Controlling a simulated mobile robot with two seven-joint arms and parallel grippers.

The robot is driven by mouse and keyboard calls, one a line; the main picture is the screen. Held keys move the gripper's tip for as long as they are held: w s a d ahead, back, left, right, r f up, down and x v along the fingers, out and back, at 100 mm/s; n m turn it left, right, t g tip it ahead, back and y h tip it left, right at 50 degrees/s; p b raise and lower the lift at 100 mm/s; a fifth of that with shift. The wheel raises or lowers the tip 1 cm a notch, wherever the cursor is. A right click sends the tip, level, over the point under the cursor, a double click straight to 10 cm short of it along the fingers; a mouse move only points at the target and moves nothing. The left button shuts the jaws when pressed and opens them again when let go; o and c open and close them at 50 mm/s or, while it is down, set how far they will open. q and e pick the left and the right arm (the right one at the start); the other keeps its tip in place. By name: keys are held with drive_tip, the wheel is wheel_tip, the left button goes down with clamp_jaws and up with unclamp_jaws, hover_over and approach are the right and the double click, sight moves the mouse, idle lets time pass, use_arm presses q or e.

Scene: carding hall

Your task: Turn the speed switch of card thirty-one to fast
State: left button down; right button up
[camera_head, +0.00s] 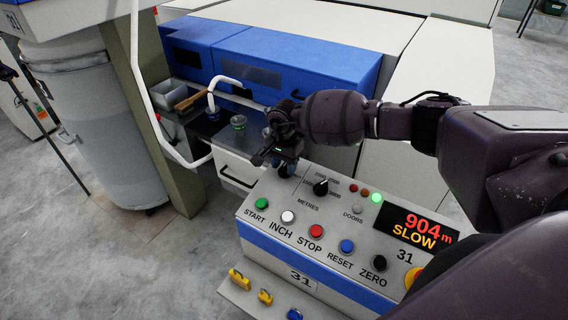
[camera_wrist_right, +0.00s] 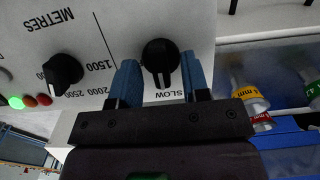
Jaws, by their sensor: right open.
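The control panel (camera_head: 271,196) of card 31 has a display (camera_head: 415,231) that reads 904 m and SLOW. The speed switch (camera_wrist_right: 160,54) is a black knob in the right wrist view, its pointer at the word SLOW. My right gripper (camera_head: 285,170) is at the panel's far left corner and hides the switch in the head view. In the wrist view its blue fingers (camera_wrist_right: 161,74) are open, one on each side of the knob's pointer, with gaps visible. Whether the fingertips touch the knob cannot be told. My left gripper is not in view.
A METRES knob (camera_head: 321,187) sits beside the switch, also in the wrist view (camera_wrist_right: 63,72). Green START (camera_head: 261,204), white INCH, red STOP (camera_head: 316,231), blue RESET and black ZERO buttons line the panel's front. A yellow-based button (camera_head: 413,277) is at right.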

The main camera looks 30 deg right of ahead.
drive_tip(key=shift+f, duration=0.15)
clamp_jaws()
